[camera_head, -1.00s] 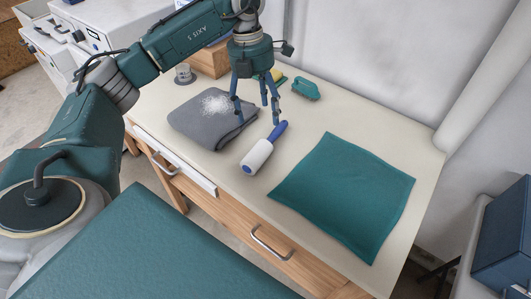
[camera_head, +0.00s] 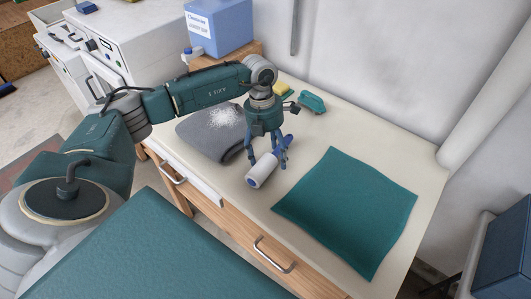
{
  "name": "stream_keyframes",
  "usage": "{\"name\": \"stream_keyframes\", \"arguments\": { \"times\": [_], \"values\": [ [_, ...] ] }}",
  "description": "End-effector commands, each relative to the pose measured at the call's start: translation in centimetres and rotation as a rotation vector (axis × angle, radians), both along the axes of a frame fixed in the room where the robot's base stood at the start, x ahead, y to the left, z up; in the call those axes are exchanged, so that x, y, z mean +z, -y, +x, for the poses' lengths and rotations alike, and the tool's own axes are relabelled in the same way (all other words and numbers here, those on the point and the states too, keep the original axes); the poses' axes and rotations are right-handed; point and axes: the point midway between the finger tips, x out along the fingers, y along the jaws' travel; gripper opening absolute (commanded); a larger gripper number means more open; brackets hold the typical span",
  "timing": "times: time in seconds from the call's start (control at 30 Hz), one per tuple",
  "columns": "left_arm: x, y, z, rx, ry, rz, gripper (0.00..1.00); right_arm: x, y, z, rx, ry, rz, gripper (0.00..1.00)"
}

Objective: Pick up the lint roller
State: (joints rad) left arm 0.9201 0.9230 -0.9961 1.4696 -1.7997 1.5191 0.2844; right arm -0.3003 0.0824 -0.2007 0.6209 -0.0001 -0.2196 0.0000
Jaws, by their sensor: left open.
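The lint roller (camera_head: 262,171) lies on the cream tabletop, with a white cylindrical head toward the front and a blue handle pointing to the back right. My left gripper (camera_head: 268,160) is open and points down over the roller, its fingers around the area where head and handle meet. The fingers hide part of the handle. I cannot tell whether they touch it. My right gripper is not in view.
A folded grey towel (camera_head: 208,139) with white lint lies left of the roller. A flat teal cloth (camera_head: 345,212) lies to its right. A teal brush-like object (camera_head: 312,102) and a yellow sponge (camera_head: 282,90) are behind.

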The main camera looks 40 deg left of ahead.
Motion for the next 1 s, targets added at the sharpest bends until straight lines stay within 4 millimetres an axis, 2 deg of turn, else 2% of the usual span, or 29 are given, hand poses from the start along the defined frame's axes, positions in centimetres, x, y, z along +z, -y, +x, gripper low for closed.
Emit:
{"name": "stream_keyframes", "arguments": {
  "times": [0.23, 0.47, 0.83, 1.0],
  "values": [
    [-0.2, 0.0, 0.0, 0.0, 0.002, 0.0, 0.68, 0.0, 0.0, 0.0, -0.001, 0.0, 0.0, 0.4],
    [-0.2, 0.0, 0.1, 0.0, 0.001, 0.0, 0.23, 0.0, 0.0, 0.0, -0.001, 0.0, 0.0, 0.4],
    [0.3, 0.0, 0.1, 0.001, 0.003, 0.0, 0.23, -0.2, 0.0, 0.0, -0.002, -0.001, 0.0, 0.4],
    [2.0, 0.0, 0.2, 0.001, 0.007, 0.0, 0.23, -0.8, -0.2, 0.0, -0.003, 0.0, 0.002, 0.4]
  ]
}}
